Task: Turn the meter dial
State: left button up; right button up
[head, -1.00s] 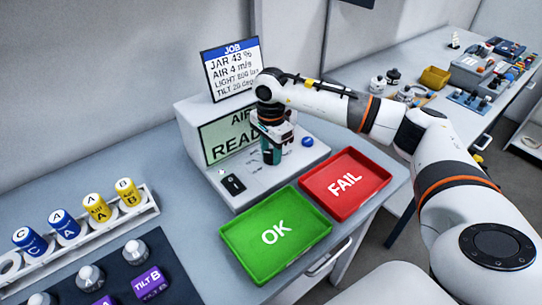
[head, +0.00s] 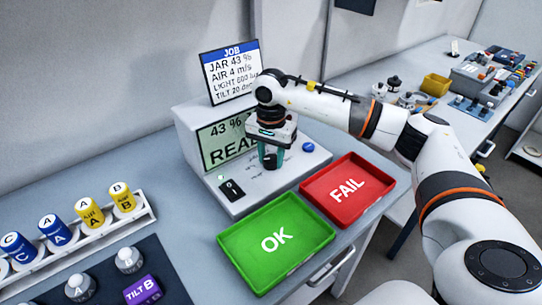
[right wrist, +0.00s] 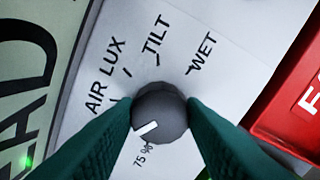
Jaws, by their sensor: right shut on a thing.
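The meter dial (right wrist: 160,110) is a dark grey round knob in the middle of the right wrist view. My right gripper (head: 270,160) is shut on the dial, one green finger on each side. The fingers also show in the right wrist view (right wrist: 160,122). The meter (head: 285,170) is a pale box whose green screen (head: 222,143) reads "43 %" above a partly hidden "READ". My left gripper is out of view.
A job card (head: 230,72) stands on the meter. A black switch (head: 231,189) and blue button (head: 308,147) flank the dial. The green OK tray (head: 240,240) and red FAIL tray (head: 325,200) lie in front. A rack (head: 140,215) of labelled jars stands left.

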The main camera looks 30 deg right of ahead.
aim_at(271, 158)
jog(key=o, duration=1)
notch_tip(271, 158, up, 12)
jog(key=b, duration=0.1)
dwell(0.4)
